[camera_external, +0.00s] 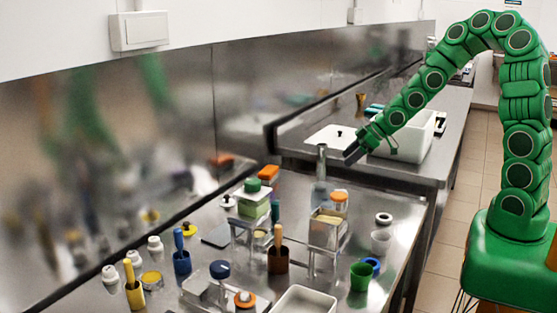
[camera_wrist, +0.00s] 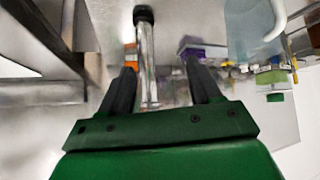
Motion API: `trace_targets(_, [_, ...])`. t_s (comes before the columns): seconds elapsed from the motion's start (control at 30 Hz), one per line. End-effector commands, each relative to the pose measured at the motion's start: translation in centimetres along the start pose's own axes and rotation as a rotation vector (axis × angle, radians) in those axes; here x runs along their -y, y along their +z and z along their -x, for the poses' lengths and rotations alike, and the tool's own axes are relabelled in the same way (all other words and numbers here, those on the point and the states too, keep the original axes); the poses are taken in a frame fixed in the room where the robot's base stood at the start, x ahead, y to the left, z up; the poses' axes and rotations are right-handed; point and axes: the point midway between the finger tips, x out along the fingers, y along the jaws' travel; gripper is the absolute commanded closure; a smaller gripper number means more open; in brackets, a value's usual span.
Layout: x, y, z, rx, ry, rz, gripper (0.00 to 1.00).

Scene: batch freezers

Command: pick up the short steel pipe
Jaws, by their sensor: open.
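The short steel pipe (camera_external: 321,163) is a shiny silver tube standing upright on the near steel counter, towards its back. My gripper (camera_external: 351,154) reaches down from the right and is just to the right of the pipe's upper part, near its top. In the wrist view the pipe (camera_wrist: 147,50) shows its dark open end and runs into the space between the two fingers, closer to the left finger. My gripper (camera_wrist: 160,67) is open there, with nothing visibly clamped. I cannot tell whether a finger touches the pipe.
A clear container with an orange lid (camera_external: 339,199) on a stand is close in front of the pipe. An orange-topped item (camera_external: 268,175) stands to its left. A white bin (camera_external: 421,132) is on the far counter, behind my gripper. Several cups and tools crowd the near counter.

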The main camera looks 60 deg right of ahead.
Motion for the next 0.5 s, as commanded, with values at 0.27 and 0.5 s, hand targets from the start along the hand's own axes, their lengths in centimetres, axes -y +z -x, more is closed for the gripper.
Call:
trace_targets(0.27, [-1.9, -1.5, -2.6, -0.246, -0.039, -0.008, 0.37])
trace_targets(0.5, [-3.0, -2.3, -3.0, -0.397, -0.05, -0.016, 0.37])
